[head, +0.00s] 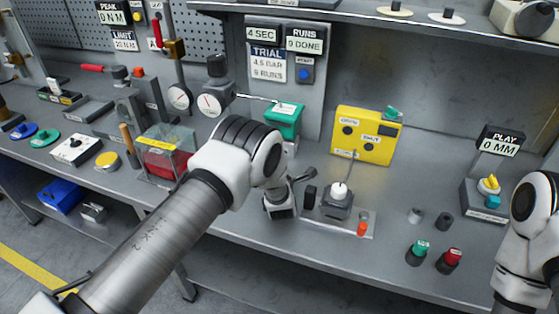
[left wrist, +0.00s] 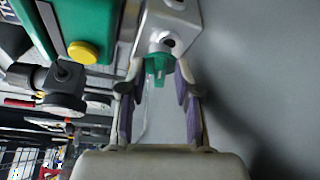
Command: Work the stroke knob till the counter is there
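In the left wrist view a small green knob (left wrist: 157,67) sits on a grey metal block (left wrist: 172,30), between the tips of my left gripper (left wrist: 157,82). The fingers stand apart, with gaps seen beside the knob. No label on it is legible, so I cannot tell whether it is the stroke knob. A green box (head: 284,119) stands above; its yellow button (left wrist: 83,52) shows in the wrist view. In the head view my left wrist hides the fingertips and the knob. The counter plate (head: 304,43) reads RUNS 9 DONE. My right arm is at the right edge, its gripper out of sight.
A yellow box (head: 366,135) and a grey fixture with a white top (head: 338,202) stand right of my left arm. A PLAY 0 MM display (head: 499,141) is farther right, with green (head: 418,250) and red (head: 450,259) buttons in front. Dial gauges (head: 209,104) stand left of the green box.

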